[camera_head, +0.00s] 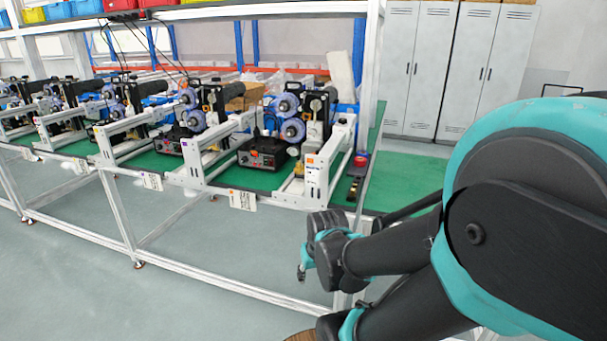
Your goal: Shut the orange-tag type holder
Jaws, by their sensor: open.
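The nearest coder machine (315,150) stands at the right end of the long row, with a small orange tag (311,160) on its white front post. A second orange tag (230,192) hangs with a white card on the bench's front rail. Blue and grey reels (293,130) sit on the machine. Its type holder is too small to make out, and I cannot tell whether it is open or shut. My gripper (303,267) is at the end of my dark and teal arm, in front of and below the bench edge, apart from the machine. It is small and partly hidden by the wrist.
Several similar machines (195,125) line the green-topped bench (395,184) to the left, with black control boxes (262,152) between them. A white upright post (368,75) rises beside the nearest machine. Grey lockers (430,70) stand behind. The floor (75,280) in front is clear.

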